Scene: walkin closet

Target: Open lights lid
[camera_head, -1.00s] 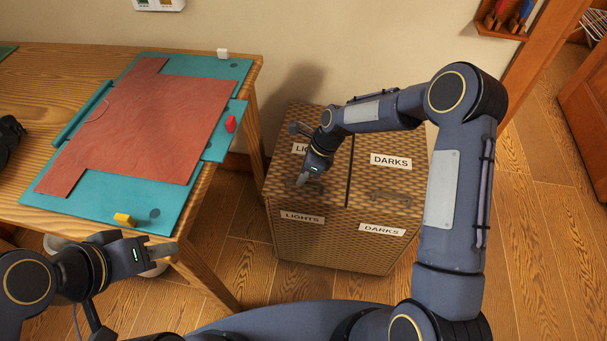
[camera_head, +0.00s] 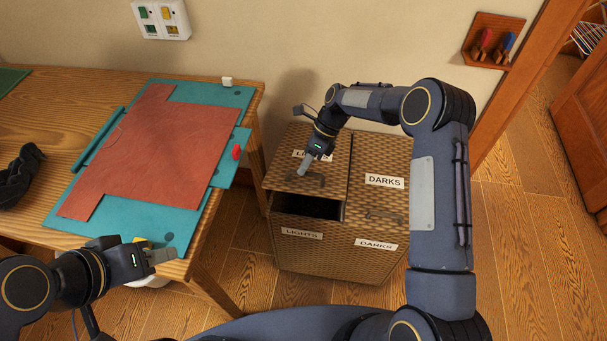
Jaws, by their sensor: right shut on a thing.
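A wicker hamper (camera_head: 325,248) stands on the floor, with a LIGHTS half on the left and a DARKS half on the right. The lights lid (camera_head: 332,184) is tilted up at its front edge, and a dark opening shows beneath it. My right gripper (camera_head: 303,168) is over this lid, shut on its handle, which the fingers partly hide. The darks lid (camera_head: 382,195) lies flat and closed. My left gripper (camera_head: 160,256) is by the table's front right corner, away from the hamper; its finger gap is not clear.
A wooden table (camera_head: 50,102) left of the hamper bears a teal board (camera_head: 112,222) with a red sheet (camera_head: 160,140) and small blocks. The wall is close behind the hamper. A wall rack (camera_head: 492,42) hangs at upper right. Wooden floor is clear on the right.

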